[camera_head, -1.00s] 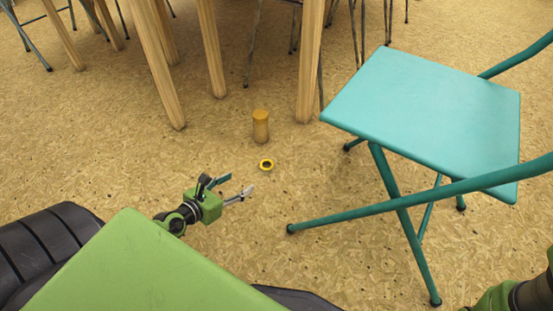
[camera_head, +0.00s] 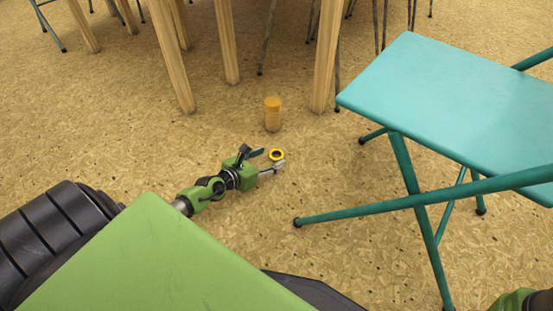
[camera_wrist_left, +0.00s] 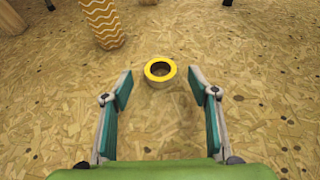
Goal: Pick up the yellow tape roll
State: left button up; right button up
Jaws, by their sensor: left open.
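The yellow tape roll (camera_head: 276,154) lies flat on the floor, a yellow ring with a dark centre. My left gripper (camera_head: 268,161) is open and empty beside it, low over the floor. In the left wrist view the tape roll (camera_wrist_left: 160,71) is ahead of the open fingers (camera_wrist_left: 161,92), about midway between them and just beyond their tips. My right gripper is not in view; only a bit of my right arm shows at the lower right corner.
A yellow-orange cylinder (camera_head: 272,114) stands upright just behind the tape roll; a wavy-patterned one shows in the left wrist view (camera_wrist_left: 101,20). Wooden table legs (camera_head: 325,60) are behind. A teal folding chair (camera_head: 450,95) stands at right.

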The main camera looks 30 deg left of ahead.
aim_at(280, 153)
pick_arm(q)
jog(key=shift+b+x, duration=0.7)
jog(key=shift+x, duration=0.8)
jog(key=shift+s+f, duration=0.1)
jog(key=c, duration=0.9)
